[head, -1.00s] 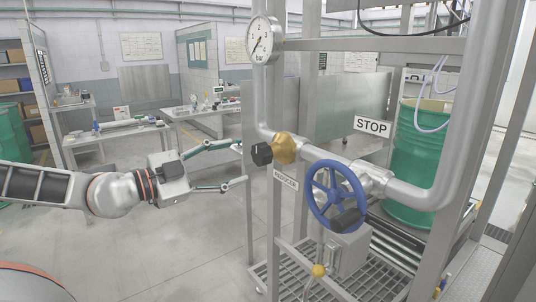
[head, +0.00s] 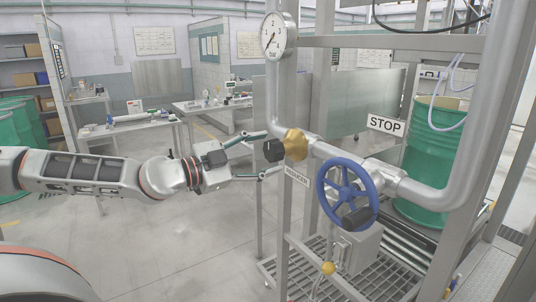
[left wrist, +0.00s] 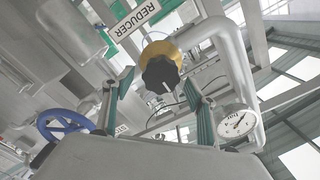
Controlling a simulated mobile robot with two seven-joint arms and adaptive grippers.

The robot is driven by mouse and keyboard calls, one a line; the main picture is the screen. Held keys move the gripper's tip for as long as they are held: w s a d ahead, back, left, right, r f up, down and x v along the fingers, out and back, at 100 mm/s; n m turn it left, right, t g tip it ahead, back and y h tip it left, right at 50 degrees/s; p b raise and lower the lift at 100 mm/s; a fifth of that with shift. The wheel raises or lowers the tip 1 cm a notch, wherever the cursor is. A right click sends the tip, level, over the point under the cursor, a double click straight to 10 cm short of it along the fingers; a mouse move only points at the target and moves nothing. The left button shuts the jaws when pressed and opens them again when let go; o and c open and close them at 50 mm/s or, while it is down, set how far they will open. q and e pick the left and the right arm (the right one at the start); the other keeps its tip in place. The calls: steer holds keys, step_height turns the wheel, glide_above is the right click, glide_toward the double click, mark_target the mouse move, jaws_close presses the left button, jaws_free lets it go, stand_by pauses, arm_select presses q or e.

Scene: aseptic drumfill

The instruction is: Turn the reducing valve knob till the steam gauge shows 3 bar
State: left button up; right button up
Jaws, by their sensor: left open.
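The reducing valve has a brass body (head: 295,145) with a black knob (head: 273,150) on its left side, on the steel steam pipe. In the left wrist view the knob (left wrist: 160,75) faces me, with a white mark on it. The round white steam gauge (head: 277,36) sits at the pipe's top; its needle points to the lower left, its exact reading too small to tell. My left gripper (head: 271,152) is open, its two fingers reaching above and below the knob. In the left wrist view the fingers stand either side of it, apart from it. My right gripper is out of view.
A blue handwheel (head: 347,193) sits on the pipe right of the knob. The REDUCER label (head: 297,177) is below the valve. A steel frame post (head: 284,220) stands behind the pipe. A green drum (head: 431,150) and a STOP sign (head: 386,125) are at right.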

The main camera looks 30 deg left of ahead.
arm_select(q)
steer(key=shift+w+d+f+b, duration=0.1)
steer(key=shift+w+d+b, duration=0.05)
steer(key=shift+w+b, duration=0.35)
steer(key=shift+w, duration=0.1)
steer(key=c, duration=1.1)
